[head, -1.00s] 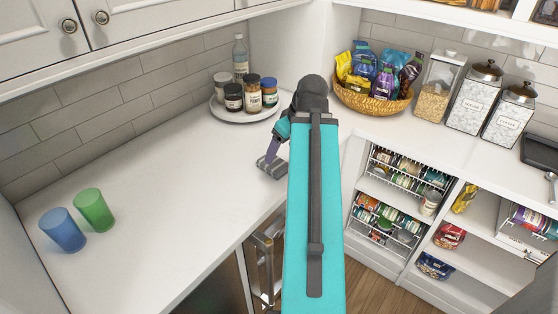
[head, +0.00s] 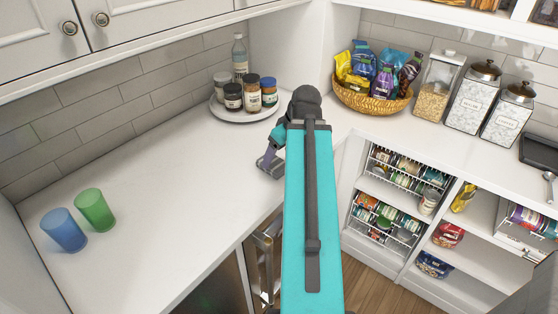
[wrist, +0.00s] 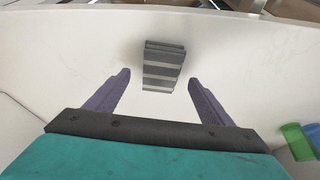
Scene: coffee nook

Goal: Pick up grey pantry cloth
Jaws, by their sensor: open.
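The grey pantry cloth (wrist: 163,66) lies on the white counter in the wrist view, folded and striped in lighter and darker grey. In the head view the cloth (head: 268,168) is mostly hidden behind my gripper and arm. My gripper (wrist: 158,75) is open, its two purple fingers apart. In the wrist view the cloth lies between and just beyond the fingertips, with no finger seen touching it. In the head view my gripper (head: 268,161) is low over the counter, left of my arm; its height above the cloth is hard to tell.
A round tray (head: 222,112) with several jars and a bottle stands behind. A blue cup (head: 64,231) and a green cup (head: 95,210) stand at the left. A snack basket (head: 372,105) is at the back right. The counter between the cups and my gripper is clear.

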